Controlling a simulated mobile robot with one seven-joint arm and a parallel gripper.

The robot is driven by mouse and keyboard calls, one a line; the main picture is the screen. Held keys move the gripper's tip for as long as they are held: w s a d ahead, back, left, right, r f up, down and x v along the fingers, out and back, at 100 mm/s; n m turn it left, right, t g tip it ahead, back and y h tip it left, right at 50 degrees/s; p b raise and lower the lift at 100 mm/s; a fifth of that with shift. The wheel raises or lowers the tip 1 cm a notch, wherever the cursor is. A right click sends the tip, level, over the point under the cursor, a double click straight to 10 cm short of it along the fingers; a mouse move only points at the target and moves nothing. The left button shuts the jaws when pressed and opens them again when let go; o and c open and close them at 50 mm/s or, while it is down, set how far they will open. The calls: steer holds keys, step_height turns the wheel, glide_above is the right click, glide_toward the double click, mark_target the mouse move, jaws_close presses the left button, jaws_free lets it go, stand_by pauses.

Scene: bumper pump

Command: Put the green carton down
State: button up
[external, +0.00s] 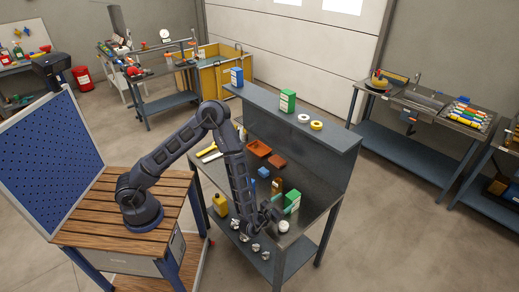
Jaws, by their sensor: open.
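A green and white carton (293,201) stands on the grey workbench top (315,196), near its front right part. My gripper (272,214) is low over the bench, just left of this carton. Its jaws are open; at this size I cannot tell whether a finger touches the carton. A second green carton (288,101) stands on the raised shelf (335,133) at the back of the bench.
A white round item (283,226) lies close to my gripper at the bench's front edge. A blue box (264,172), an orange-brown bin (258,148) and a yellow bottle (220,204) are nearby. The shelf also holds a blue carton (237,77) and tape rolls (316,125).

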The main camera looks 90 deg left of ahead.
steer(key=s+d+r+m+t+h, duration=0.1)
steer(key=d+r+m+t+h, duration=0.2)
steer(key=d+r+m+h, duration=0.7)
steer(key=s+d+r+m+g+h, duration=0.25)
steer(key=s+r+m, duration=0.7)
steer(key=m, duration=0.75)
steer(key=s+a+r+m+g, duration=0.2)
steer(key=s+m, duration=0.4)
steer(key=s, duration=0.6)
steer(key=s+a+r+m+g, duration=0.2)
steer(key=s+m, duration=0.4)
steer(key=s, duration=0.6)
steer(key=s+a+r+m+g, duration=0.2)
steer(key=s+m, duration=0.4)
steer(key=s, duration=0.6)
steer(key=a+g, duration=0.1)
steer(key=g, duration=0.1)
steer(key=shift+s+a+r+g, duration=0.15)
steer(key=shift+s+a+g, duration=0.1)
steer(key=shift+g, duration=0.1)
